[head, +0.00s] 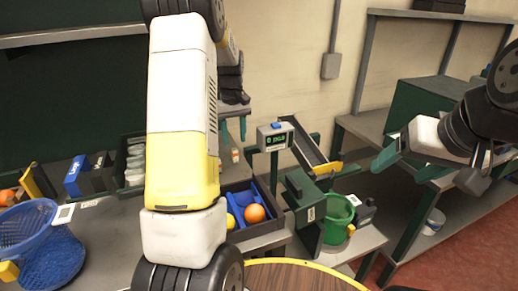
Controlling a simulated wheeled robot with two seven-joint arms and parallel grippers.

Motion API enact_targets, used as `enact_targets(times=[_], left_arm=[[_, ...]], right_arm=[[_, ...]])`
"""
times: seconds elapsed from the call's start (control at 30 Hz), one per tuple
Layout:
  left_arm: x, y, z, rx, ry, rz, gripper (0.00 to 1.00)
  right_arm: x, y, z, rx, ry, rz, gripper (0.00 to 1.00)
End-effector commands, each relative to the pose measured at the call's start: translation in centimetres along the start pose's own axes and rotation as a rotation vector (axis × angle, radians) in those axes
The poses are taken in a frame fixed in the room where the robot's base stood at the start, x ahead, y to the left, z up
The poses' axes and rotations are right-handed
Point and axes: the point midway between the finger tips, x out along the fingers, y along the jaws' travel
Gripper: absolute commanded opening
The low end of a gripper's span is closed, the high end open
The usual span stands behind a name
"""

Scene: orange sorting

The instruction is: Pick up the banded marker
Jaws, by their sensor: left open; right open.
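I cannot make out a banded marker in the head view; my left arm covers much of the middle of the bench. My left gripper (233,139) is open, its two green fingers pointing down above the back of the bench. A small white and orange item (235,155) shows just below it, too small to identify. My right gripper (400,172) is open and appears empty at the right, in front of the grey shelving.
A dark tray (274,226) holds an orange (255,213) and a yellow fruit. A scale display (276,138), a sloped chute (312,150) and a green bucket (337,220) stand right of it. A blue basket (24,228) and boxes (90,175) stand at left.

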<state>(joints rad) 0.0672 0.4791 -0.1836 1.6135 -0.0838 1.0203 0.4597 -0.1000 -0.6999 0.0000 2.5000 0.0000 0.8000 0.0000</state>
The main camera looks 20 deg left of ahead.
Motion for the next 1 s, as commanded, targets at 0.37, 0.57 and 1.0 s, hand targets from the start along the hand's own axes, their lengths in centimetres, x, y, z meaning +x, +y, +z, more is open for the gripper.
enact_targets(times=[0.37, 0.57, 1.0], left_arm=[[4.5, 0.0, -0.6, -0.002, -0.003, -0.002, 0.45], [7.1, 0.0, -0.9, -0.001, -0.002, -0.001, 0.45], [7.7, 0.1, -0.9, 0.000, 0.000, 0.000, 0.19]], right_arm=[[0.0, 0.0, 0.0, 0.000, 0.000, 0.000, 0.70], [0.0, 0.0, 0.0, 0.000, 0.000, 0.000, 0.70], [0.0, 0.0, 0.0, 0.000, 0.000, 0.000, 0.70]])
